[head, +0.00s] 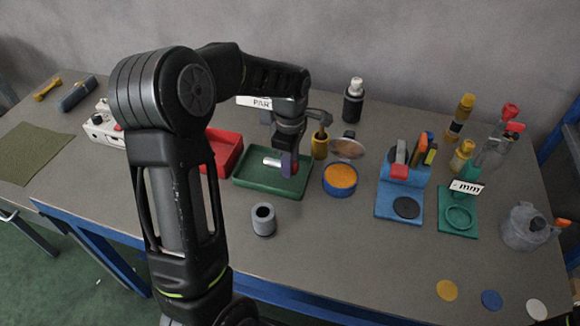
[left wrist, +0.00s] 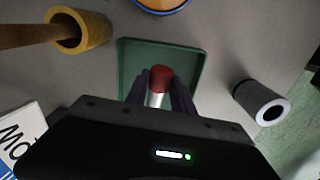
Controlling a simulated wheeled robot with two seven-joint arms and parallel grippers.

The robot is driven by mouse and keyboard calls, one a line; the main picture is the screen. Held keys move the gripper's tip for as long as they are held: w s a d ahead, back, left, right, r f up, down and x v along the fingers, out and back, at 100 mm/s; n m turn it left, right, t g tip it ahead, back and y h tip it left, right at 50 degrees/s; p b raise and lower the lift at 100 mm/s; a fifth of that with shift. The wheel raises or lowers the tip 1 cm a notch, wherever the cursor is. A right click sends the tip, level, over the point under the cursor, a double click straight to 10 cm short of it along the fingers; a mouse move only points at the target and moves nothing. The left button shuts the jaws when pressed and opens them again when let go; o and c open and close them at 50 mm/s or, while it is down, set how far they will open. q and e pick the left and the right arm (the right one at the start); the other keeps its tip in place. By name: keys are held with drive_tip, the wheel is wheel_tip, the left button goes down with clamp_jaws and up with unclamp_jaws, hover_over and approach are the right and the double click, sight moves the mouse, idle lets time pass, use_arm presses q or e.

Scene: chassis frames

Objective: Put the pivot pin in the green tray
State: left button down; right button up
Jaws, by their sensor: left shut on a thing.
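The pivot pin (head: 271,162), a short silver cylinder with a red end, lies sideways between the fingers of my left gripper (head: 288,163). In the left wrist view, the pin's red end (left wrist: 161,77) shows between the two dark fingers (left wrist: 160,92) shut on it. Pin and fingertips are over the green tray (head: 262,186), inside its outline. I cannot tell whether the pin touches the tray floor. The tray also shows in the left wrist view (left wrist: 190,57), with no other object visible in it. My right gripper is not in view.
A red tray (head: 226,150) stands left of the green one, partly behind my arm. A grey hollow cylinder (head: 263,219) stands in front. A yellow cup (head: 320,146) and a blue tin with orange top (head: 340,178) stand close on the right. The front middle is mostly clear.

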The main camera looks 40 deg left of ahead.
use_arm(q)
drive_tip(key=shift+f, duration=1)
drive_tip(key=shift+f, duration=0.2)
drive_tip(key=c, duration=1.1)
unclamp_jaws()
wheel_tip(320, 180, up, 12)
drive_tip(key=shift+r+b, duration=0.2)
drive_tip(key=shift+b, duration=0.25)
